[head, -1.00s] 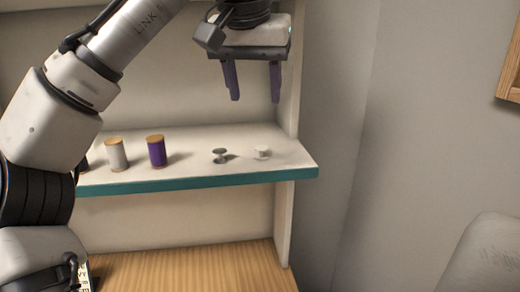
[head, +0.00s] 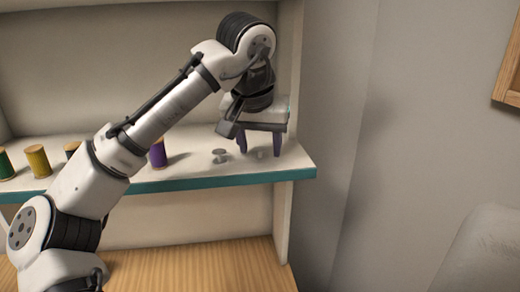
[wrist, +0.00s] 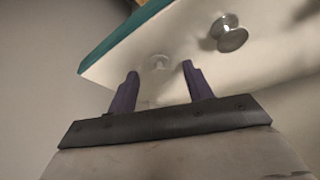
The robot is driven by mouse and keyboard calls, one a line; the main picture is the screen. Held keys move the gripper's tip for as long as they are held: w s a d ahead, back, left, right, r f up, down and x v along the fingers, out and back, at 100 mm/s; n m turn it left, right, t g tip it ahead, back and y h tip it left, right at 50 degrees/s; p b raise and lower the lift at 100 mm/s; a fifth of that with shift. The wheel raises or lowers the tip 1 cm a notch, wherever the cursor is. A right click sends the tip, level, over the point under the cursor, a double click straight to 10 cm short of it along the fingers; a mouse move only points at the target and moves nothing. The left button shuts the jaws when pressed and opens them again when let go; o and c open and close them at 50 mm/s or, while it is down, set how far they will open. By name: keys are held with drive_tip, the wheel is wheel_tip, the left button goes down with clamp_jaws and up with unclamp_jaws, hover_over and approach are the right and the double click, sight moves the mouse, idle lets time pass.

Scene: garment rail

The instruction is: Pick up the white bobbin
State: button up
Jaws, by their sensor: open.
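The white bobbin (head: 259,153) stands on the shelf near its right end, between and below the fingers of my gripper (head: 260,154) in the head view. In the wrist view the white bobbin (wrist: 158,62) shows pale against the shelf, just beyond the gap between the two purple fingertips of my gripper (wrist: 160,70). My gripper is open and empty, pointing down. The fingers are apart from the bobbin as far as I can tell.
A grey metal bobbin (head: 219,156) stands just left of the white one; it also shows in the wrist view (wrist: 229,34). A purple spool (head: 158,153) and a yellow spool (head: 38,161) are farther left. The shelf (head: 200,180) has a teal front edge, and an upright panel closes its right end.

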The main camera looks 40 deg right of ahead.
drive_tip(key=shift+f, duration=0.1)
drive_tip(key=shift+c, duration=0.4)
drive_tip(key=c, duration=1)
